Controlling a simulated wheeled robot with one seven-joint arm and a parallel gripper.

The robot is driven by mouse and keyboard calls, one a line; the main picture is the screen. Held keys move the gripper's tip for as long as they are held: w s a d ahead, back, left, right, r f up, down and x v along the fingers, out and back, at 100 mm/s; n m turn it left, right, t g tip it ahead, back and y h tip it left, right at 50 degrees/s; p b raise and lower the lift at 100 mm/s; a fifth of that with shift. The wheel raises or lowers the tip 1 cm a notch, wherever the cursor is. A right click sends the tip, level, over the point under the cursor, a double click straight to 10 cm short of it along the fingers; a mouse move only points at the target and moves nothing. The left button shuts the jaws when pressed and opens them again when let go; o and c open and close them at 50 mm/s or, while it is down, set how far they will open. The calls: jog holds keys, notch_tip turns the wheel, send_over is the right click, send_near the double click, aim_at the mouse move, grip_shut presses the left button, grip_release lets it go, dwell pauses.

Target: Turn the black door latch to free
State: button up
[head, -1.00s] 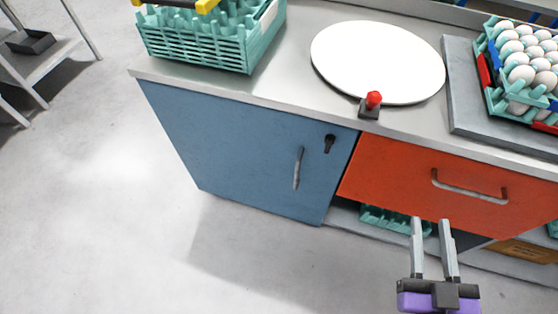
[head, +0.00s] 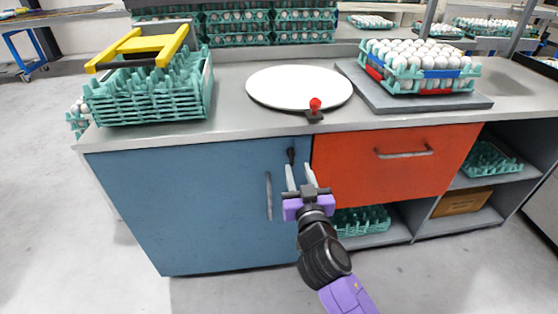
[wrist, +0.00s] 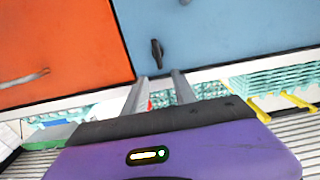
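The black latch (head: 291,154) is a small lever near the top right corner of the blue door (head: 200,200), and it looks roughly upright. In the wrist view the latch (wrist: 157,50) stands just beyond the fingertips, roughly between their lines. My gripper (head: 299,168) is open and empty, with two grey fingers apart and pointing at the door just below and right of the latch. In the wrist view my gripper (wrist: 160,75) shows a clear gap between its fingers. I see no contact with the latch.
A grey bar handle (head: 269,196) is on the door, left of my gripper. The orange drawer (head: 395,160) adjoins on the right. Above, the counter holds a red knob (head: 315,104), a white disc (head: 299,87) and a teal crate (head: 150,92). The floor in front is open.

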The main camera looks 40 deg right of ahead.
aim_at(293, 153)
jog(key=shift+p+x, duration=0.6)
jog(key=shift+x, duration=3.3)
grip_shut()
